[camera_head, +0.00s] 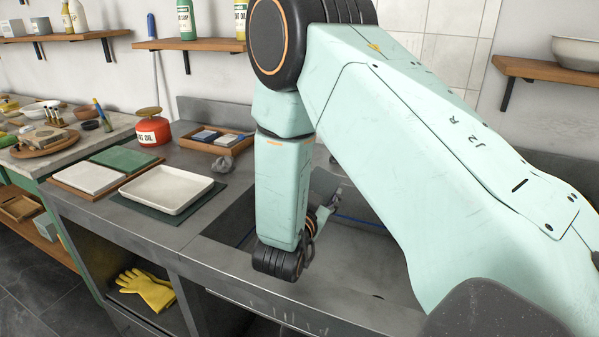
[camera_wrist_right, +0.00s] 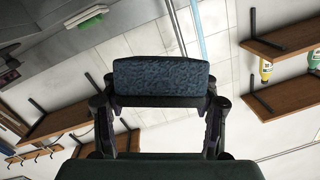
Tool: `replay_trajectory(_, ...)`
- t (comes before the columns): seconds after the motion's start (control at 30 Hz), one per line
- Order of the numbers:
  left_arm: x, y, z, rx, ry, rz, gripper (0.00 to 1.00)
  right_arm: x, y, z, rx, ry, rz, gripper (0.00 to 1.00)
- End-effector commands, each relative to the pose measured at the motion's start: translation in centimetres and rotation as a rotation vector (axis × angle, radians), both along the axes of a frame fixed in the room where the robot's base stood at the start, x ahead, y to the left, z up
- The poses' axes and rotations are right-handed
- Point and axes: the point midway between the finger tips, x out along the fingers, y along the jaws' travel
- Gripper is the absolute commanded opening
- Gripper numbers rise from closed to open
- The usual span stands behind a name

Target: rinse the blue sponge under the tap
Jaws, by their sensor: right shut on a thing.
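My right arm reaches in from the right and bends down over the sink (camera_head: 375,270). My right gripper (camera_head: 330,208) is low in the basin, mostly hidden behind my forearm. In the right wrist view, my right gripper (camera_wrist_right: 160,101) is shut on the blue sponge (camera_wrist_right: 160,73), a dark blue speckled block held across the fingers. The sponge cannot be made out in the head view. I cannot make out the tap or any water; my arm covers much of the sink. My left gripper is not in view.
Left of the sink, a white tray (camera_head: 166,188) stands on a dark mat. Behind it are a wooden tray (camera_head: 190,144) with small blocks, a grey crumpled lump (camera_head: 222,164) and a red can (camera_head: 153,130). Yellow gloves (camera_head: 148,288) lie below the counter. Shelves line the wall.

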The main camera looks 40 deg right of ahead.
Motion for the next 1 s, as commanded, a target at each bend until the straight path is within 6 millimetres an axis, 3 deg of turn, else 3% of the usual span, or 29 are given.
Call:
replay_trajectory(0.5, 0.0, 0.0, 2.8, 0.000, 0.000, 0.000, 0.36, -3.2, 0.7, 2.9, -0.002, 0.000, 0.001, 0.49)
replay_trajectory(1.0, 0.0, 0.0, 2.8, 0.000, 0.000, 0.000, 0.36, -3.5, 0.7, 2.9, -0.001, -0.001, 0.001, 0.49)
